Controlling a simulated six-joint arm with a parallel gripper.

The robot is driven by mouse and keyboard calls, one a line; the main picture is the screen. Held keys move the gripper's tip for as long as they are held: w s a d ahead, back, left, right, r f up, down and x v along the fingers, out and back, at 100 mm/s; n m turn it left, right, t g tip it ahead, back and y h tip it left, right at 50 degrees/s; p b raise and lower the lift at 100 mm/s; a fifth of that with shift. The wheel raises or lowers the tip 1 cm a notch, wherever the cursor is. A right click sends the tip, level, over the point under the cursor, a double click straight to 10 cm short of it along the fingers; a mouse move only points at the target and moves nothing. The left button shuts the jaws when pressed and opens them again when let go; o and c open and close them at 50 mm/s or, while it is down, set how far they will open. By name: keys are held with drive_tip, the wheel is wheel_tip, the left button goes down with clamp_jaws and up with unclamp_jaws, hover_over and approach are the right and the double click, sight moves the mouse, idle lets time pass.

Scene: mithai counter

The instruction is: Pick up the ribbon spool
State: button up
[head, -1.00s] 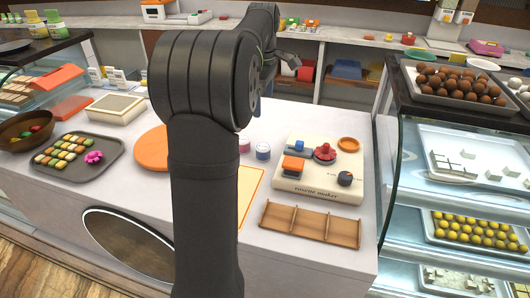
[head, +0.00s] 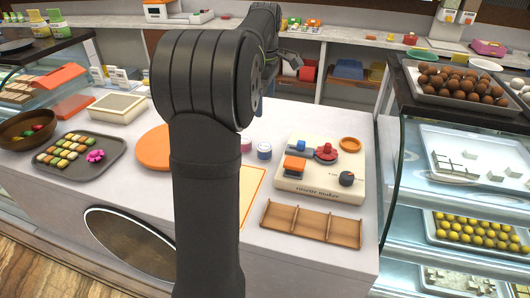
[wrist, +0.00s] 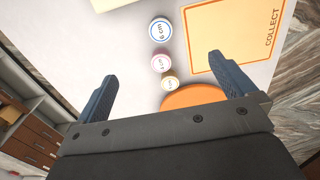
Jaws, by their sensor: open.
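Three small round pieces with white labelled tops, which look like ribbon spools, stand in a row on the white counter. In the wrist view they are a blue-rimmed one (wrist: 160,29), a pink-rimmed one (wrist: 160,61) and a yellow-rimmed one (wrist: 169,83). In the head view I see the pink one (head: 246,145) and the blue one (head: 264,150); the yellow one is hidden behind my arm. My gripper (wrist: 162,70) is open and empty above the counter. The pink and yellow pieces appear between its fingers in the picture, apart from them.
A cream rosette maker (head: 319,185) and a wooden divided tray (head: 311,222) stand to the right. An orange disc (head: 153,148) and an orange-bordered COLLECT mat (wrist: 232,36) lie close by. A dark sweets tray (head: 103,166) is at left. A glass case borders the right.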

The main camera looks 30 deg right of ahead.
drive_tip(key=shift+c, duration=0.4)
drive_tip(key=c, duration=0.9)
drive_tip(key=n, duration=1.2)
approach(265, 146)
wheel_tip(265, 146, down, 10)
drive_tip(key=shift+a+f, duration=0.1)
drive_tip(key=shift+f, duration=0.15)
